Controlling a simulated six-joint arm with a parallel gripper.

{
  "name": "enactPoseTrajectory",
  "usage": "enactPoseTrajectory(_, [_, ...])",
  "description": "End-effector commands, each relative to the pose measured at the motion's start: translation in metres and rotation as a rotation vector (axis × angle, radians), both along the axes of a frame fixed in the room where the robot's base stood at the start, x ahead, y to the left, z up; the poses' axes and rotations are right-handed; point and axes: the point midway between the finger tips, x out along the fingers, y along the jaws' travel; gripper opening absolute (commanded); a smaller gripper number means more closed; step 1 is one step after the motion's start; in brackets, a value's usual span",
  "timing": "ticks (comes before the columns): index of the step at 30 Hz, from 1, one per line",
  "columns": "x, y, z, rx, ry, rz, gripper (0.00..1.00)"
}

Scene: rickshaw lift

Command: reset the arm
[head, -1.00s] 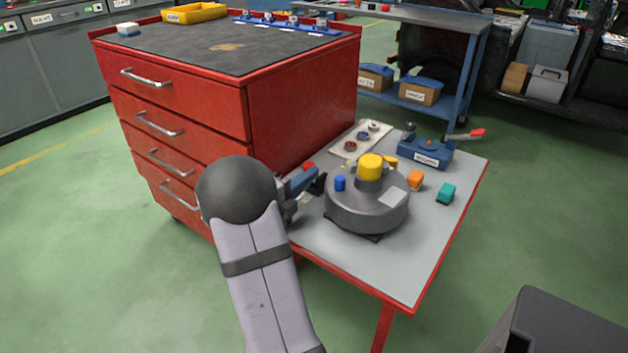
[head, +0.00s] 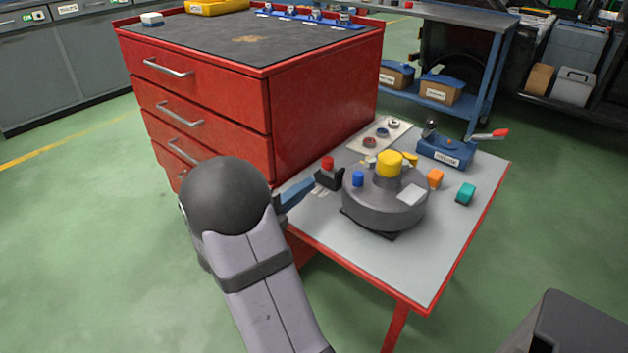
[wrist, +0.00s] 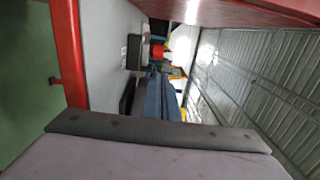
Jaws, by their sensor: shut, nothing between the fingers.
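My gripper (head: 309,185) shows in the head view as blue fingers beside my dark round joint, over the table's near left edge. The fingers are shut and empty; my arm hides the rest of the gripper. In the wrist view the blue fingers (wrist: 155,80) point along the table. A red button (head: 327,163) on a dark base stands just beyond the fingertips in the head view. Red also shows past the fingers in the wrist view (wrist: 158,49). I cannot tell the exact gap to the base.
A red drawer cabinet (head: 322,115) stands close behind the fingers. The table's front right is bare.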

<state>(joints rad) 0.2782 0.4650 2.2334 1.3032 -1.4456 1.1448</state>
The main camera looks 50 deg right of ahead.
Motion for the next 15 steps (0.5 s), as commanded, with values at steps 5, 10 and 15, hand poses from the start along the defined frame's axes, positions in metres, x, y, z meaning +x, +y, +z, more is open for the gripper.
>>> enactPoseTrajectory(5, [-0.001,0.0128,-0.0001,0.0,0.0,-0.001,0.0])
enactPoseTrajectory(10, [-0.0015,0.0148,0.0001,0.0,0.0,-0.002,0.0])
enactPoseTrajectory(15, [-0.0016,0.0145,0.0001,0.0,0.0,-0.003,0.0])
